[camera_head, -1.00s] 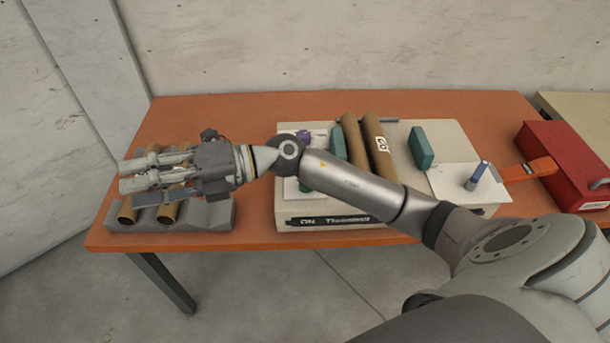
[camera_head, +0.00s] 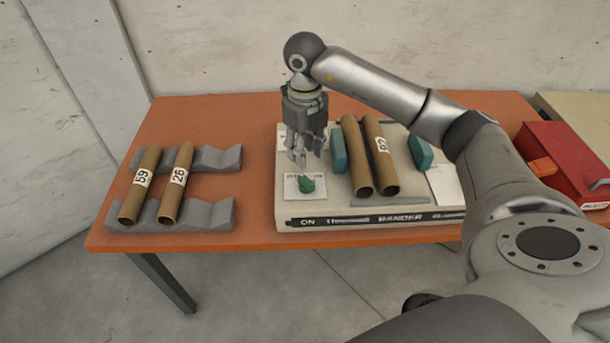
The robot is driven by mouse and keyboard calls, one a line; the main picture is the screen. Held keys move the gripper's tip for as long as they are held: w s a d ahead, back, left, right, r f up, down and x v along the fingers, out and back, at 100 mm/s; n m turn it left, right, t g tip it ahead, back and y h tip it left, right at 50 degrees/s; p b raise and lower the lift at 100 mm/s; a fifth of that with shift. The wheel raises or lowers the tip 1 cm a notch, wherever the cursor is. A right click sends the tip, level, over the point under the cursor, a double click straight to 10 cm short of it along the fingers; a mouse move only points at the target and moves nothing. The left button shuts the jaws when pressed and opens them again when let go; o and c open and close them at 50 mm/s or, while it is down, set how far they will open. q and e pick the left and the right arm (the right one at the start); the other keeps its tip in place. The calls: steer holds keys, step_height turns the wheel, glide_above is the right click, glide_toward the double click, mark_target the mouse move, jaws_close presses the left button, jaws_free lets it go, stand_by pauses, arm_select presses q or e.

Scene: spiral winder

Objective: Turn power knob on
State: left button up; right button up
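The lettering beside the knob is too small to read. My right gripper (camera_head: 306,160) points down just above and behind the knob. Its fingers appear spread and hold nothing that I can see. I cannot tell whether any fingertip touches the knob. The purple knob farther back is hidden behind the gripper. My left gripper is not in view.
Two brown tubes (camera_head: 360,160) lie on the machine between teal blocks (camera_head: 338,150). Two more tubes (camera_head: 175,185) rest on grey notched holders (camera_head: 215,213) at the left. A red box (camera_head: 565,150) stands at the right of the orange table (camera_head: 262,110).

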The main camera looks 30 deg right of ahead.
mark_target(305, 178)
step_height(305, 178, down, 9)
steer(key=shift+f+p, duration=0.15)
steer(key=shift+p, duration=0.55)
steer(key=shift+c, duration=0.3)
jaws_close()
